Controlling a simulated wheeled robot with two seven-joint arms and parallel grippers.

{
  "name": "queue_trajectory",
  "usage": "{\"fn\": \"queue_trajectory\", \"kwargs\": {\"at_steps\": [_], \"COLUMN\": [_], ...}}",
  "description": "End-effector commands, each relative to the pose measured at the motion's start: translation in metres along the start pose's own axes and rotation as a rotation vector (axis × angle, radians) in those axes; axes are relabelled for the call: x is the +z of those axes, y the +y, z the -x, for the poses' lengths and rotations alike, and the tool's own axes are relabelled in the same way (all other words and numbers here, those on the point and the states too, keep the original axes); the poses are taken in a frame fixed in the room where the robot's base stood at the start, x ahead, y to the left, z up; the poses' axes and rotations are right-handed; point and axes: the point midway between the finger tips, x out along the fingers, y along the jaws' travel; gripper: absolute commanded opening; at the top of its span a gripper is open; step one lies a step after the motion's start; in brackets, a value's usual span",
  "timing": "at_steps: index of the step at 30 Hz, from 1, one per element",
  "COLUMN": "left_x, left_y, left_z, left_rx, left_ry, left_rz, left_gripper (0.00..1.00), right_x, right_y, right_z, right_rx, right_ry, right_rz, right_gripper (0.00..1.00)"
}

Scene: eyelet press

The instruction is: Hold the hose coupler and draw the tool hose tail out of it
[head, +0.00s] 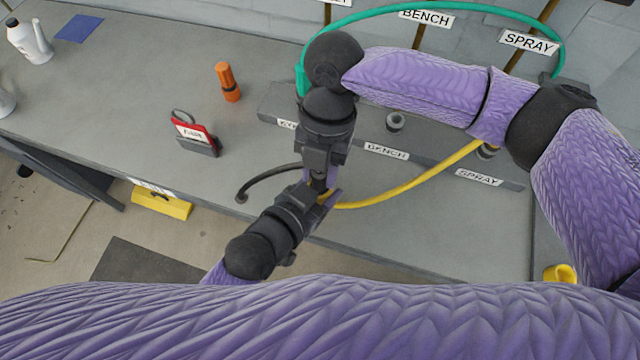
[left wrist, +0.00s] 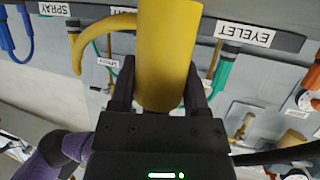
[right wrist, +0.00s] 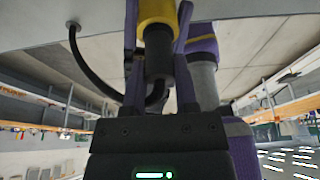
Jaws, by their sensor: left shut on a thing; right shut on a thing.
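My right gripper (head: 320,180) and my left gripper (head: 318,195) meet just above the bench front, hiding most of the joint in the head view. The left gripper is shut on the thick yellow hose coupler (left wrist: 165,50), which stands between its fingers in the left wrist view. The yellow coupler also shows in the right wrist view (right wrist: 156,12). There the right gripper (right wrist: 157,70) is shut on the black end of the tool hose tail (right wrist: 158,48), directly below the yellow part and in line with it. I cannot tell whether the two parts are still engaged.
The black hose (head: 265,180) runs to the bench top. The yellow hose (head: 420,182) curves right to the labelled rail (head: 430,163). A green hose (head: 440,10) arches behind. An orange bottle (head: 228,82) and a red-labelled holder (head: 195,133) stand left. The bench at left is mostly clear.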

Motion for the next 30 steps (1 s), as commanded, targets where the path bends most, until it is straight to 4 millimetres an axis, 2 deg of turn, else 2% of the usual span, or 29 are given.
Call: {"fn": "queue_trajectory", "kwargs": {"at_steps": [22, 30], "left_x": [0.000, 0.000], "left_y": [0.000, 0.000], "left_z": [0.000, 0.000], "left_rx": [0.000, 0.000], "left_ry": [0.000, 0.000], "left_rz": [0.000, 0.000], "left_gripper": [0.00, 0.00], "right_x": [-0.004, -0.008], "right_y": [0.000, 0.000], "right_z": [0.012, 0.026], "right_rx": [0.000, 0.001], "right_ry": [0.000, -0.001], "right_rz": [0.000, 0.000], "right_gripper": [0.00, 0.00]}}
